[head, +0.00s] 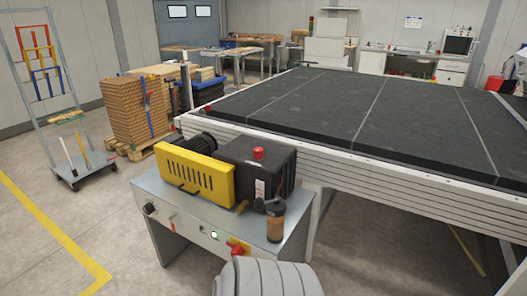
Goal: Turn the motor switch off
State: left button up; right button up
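A grey metal cabinet (165,188) stands in front of me, with controls along its sloping front face. At the right of that face is a red-and-yellow switch (237,247), partly hidden at its lower edge by a grey ribbed part. A green lit button (214,235) is left of it, then a small red control (172,226) and a black round knob (150,208) at the far left. I cannot read the labels, so which control is the motor switch is unclear, nor can I tell its position. Neither of my grippers is in view.
On the cabinet are a yellow slotted guard (195,178), a black housing (262,165) with a red button on top, and a brown jar (275,222). A wheeled rack (55,90) and pallet stack (138,108) stand left. Floor at left front is clear.

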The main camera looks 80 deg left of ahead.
aim_at(238, 250)
jog(key=u, duration=3.6)
jog(key=k, duration=0.3)
jog(key=z, duration=1.3)
jog(key=i, duration=1.15)
jog(key=u, duration=0.85)
